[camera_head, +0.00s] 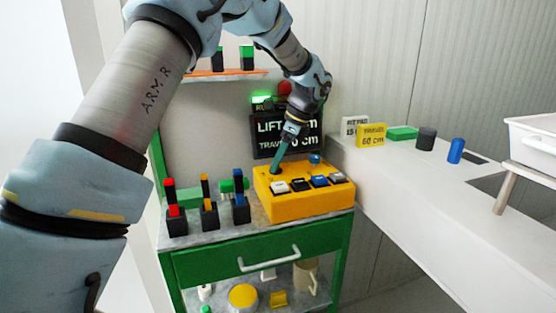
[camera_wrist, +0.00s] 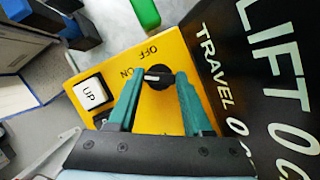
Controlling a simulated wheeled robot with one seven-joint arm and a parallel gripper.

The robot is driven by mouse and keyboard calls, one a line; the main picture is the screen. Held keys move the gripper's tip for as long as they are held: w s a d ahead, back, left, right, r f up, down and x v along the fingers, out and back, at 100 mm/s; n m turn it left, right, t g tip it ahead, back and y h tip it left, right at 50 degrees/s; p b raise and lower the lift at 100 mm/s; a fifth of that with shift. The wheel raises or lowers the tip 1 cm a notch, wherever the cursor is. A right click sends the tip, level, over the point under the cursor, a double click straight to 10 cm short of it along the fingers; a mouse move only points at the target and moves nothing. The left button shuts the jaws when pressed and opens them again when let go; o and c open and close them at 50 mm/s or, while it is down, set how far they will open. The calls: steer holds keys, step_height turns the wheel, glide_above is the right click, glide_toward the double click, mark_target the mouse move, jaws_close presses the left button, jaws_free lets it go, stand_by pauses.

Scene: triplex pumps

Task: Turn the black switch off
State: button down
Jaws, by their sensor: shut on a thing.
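The black switch (camera_wrist: 158,84) is a round knob with a short white mark, on a yellow control box (camera_head: 309,203). In the wrist view, "ON" and "OFF" are printed beside it, and the mark points left, roughly toward "ON". My gripper (camera_wrist: 158,76) has its two teal fingers on either side of the knob and is shut on it. In the head view my gripper (camera_head: 276,171) reaches down to the box's back left corner, and its fingers hide the switch.
A white "UP" button (camera_wrist: 90,94) sits beside the switch, with several more buttons along the box. A black "LIFT / TRAVEL" display (camera_head: 287,135) stands close behind. Black holders with coloured pieces (camera_head: 208,213) stand left. A white counter (camera_head: 420,185) runs right.

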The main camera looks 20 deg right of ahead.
stand_by(0.3)
steer(key=m+p, duration=0.1)
steer(key=m, duration=0.2)
steer(key=shift+s+a+r+t+h+p, duration=0.1)
steer(key=shift+r+t+h+p, duration=0.05)
steer(key=shift+t+h+p, duration=0.2)
steer(key=m+h+p, duration=0.1)
steer(key=m+p, duration=0.1)
steer(key=m, duration=0.1)
steer(key=shift+a+m+t, duration=0.1)
steer(key=shift+m+t, duration=0.2)
steer(key=shift+t, duration=0.05)
steer(key=m+h+p, duration=0.2)
steer(key=m+p, duration=0.1)
steer(key=m, duration=0.2)
steer(key=shift+p, duration=0.3)
steer(key=shift+m+h, duration=0.25)
steer(key=shift+m, duration=0.05)
steer(key=c, duration=0.6)
jaws_free()
steer(key=shift+a, duration=0.1)
